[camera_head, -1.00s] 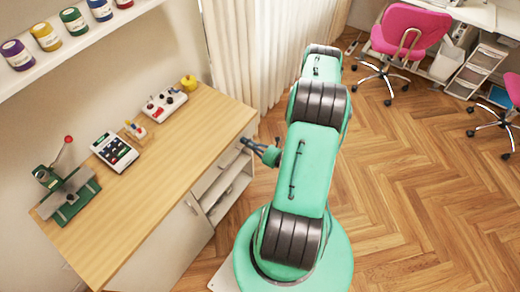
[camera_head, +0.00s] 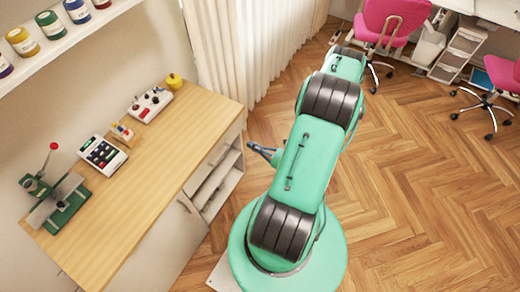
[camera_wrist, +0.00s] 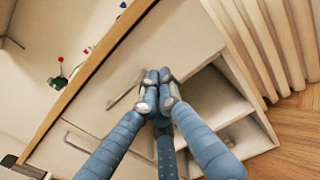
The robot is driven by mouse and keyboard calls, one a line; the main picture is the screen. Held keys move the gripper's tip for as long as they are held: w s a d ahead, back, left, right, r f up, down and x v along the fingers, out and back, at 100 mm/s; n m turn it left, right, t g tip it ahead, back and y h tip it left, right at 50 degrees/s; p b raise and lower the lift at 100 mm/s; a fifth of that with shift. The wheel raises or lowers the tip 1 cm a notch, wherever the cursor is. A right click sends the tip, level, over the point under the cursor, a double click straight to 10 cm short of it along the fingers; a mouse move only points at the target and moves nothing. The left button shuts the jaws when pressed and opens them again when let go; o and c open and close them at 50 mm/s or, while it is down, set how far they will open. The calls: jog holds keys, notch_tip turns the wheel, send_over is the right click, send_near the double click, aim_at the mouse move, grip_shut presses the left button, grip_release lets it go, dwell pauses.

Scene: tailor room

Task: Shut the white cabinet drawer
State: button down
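The white cabinet (camera_head: 232,186) stands under a wooden top at the left in the head view. Its drawer front (camera_head: 226,148) is just below the top, above open shelves. In the wrist view the pale drawer front (camera_wrist: 185,42) has a bar handle (camera_wrist: 125,88). The drawer looks flush or nearly flush; no drawer interior shows, but a small gap cannot be ruled out. My gripper (camera_head: 251,148) is just off the cabinet front at drawer height. In the wrist view its blue fingers (camera_wrist: 156,90) are drawn together, with nothing between them, and overlap the drawer front.
Open shelves (camera_wrist: 235,115) lie beside the fingers. Curtains (camera_head: 250,50) hang behind.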

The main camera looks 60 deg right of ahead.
jog(key=shift+s, duration=2.1)
jog(key=w+a+r+n+g+y, duration=0.25)
jog(key=w+r+n+y, duration=0.25)
jog(key=r, duration=0.3)
jog(key=w+a+r+n+g+y, duration=0.2)
jog(key=w+a+r+n+y, duration=0.25)
jog(key=r, duration=0.35)
jog(key=w+a+r+n+g+y, duration=0.2)
jog(key=w+a+r+n+g, duration=0.2)
jog(key=a+r+n+g, duration=0.8)
jog(key=s+a+r+n+t+h, duration=0.1)
jog(key=s+a+r+n+h, duration=0.2)
jog(key=a+r, duration=0.3)
jog(key=s+a+r+n+t+h, duration=0.1)
jog(key=s+a+r+n+h, duration=0.3)
jog(key=r, duration=1)
jog(key=s+a+r+n+t+h, duration=0.2)
jog(key=s+a+r+n+h, duration=0.2)
jog(key=a+r+n, duration=0.3)
jog(key=shift+s+a+r, duration=0.2)
jog(key=shift+a+r, duration=0.6)
jog(key=shift+r, duration=1.05)
jog(key=shift+n+h, duration=0.25)
